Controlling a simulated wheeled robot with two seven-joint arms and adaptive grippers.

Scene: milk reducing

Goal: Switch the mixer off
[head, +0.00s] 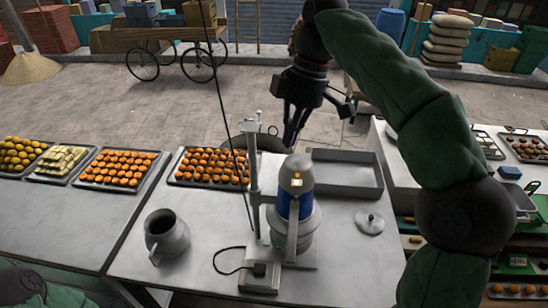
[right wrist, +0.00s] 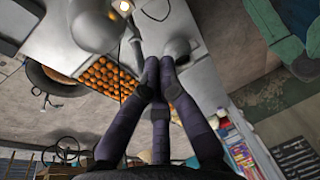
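The mixer (head: 295,205) stands on the white table, with a grey rounded top, a blue band and a metal pot below. A small yellow light glows on its front. My right gripper (head: 291,142) is just above and behind the mixer top, fingers pointing down, apart from it as far as I can see. In the right wrist view its fingers (right wrist: 158,68) meet at the tips with nothing between them. A grey rounded body with a glowing light, seemingly the mixer (right wrist: 95,22), shows at the top there. My left gripper is out of view; only part of that arm shows.
A grey jug (head: 166,236) stands left of the mixer, a metal lid (head: 369,222) right of it. An empty tray (head: 346,184) and a tray of orange sweets (head: 176,176) lie behind. A cable runs to a small box (head: 259,277) at the mixer's base.

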